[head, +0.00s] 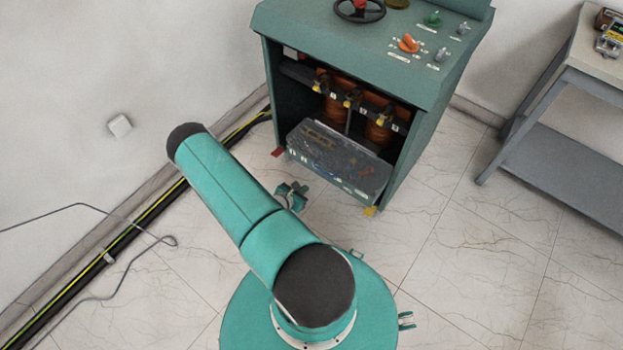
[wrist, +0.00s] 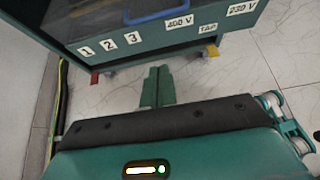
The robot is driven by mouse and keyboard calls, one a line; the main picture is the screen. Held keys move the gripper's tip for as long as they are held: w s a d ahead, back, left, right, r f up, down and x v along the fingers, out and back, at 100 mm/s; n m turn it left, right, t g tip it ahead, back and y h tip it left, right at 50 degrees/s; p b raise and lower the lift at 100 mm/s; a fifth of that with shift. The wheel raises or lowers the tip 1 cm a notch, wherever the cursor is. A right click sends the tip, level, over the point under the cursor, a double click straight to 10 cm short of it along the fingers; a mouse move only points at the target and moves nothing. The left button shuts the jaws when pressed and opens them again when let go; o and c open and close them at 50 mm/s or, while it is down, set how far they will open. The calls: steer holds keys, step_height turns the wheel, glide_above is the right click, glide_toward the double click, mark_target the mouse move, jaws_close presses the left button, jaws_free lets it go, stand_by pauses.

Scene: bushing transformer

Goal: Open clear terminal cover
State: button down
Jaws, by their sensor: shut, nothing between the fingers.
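The green transformer cabinet (head: 425,65) stands against the wall with its front open, showing copper-coloured coils and yellow-tipped terminals. A greyish see-through panel (head: 335,160), which looks like the clear terminal cover, sits across the lower front. In the wrist view the cabinet's lower front (wrist: 150,42) carries labels 1, 2, 3, 400 V, TAP and 230 V. My gripper (head: 291,194) is low in front of the cabinet. In the wrist view my gripper (wrist: 158,88) is shut and empty, below the handle and apart from the cabinet.
A grey table (head: 565,150) with small items on top stands at the right. Black and yellow-green cables (head: 150,215) run along the wall's foot at the left, with a loose thin cable nearby. The tiled floor (head: 450,250) between cabinet and table is clear.

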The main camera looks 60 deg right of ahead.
steer(key=s+x, duration=0.1)
steer(key=x, duration=0.9)
steer(key=shift+w+d+r, duration=0.1)
steer(key=shift+d+r, duration=0.1)
steer(key=shift+r, duration=0.65)
steer(key=shift+w+d+r, duration=0.1)
steer(key=shift+d+r, duration=0.15)
steer(key=shift+r, duration=0.6)
steer(key=shift+r, duration=0.2)
steer(key=shift+r+y, duration=0.3)
steer(key=shift+r, duration=0.05)
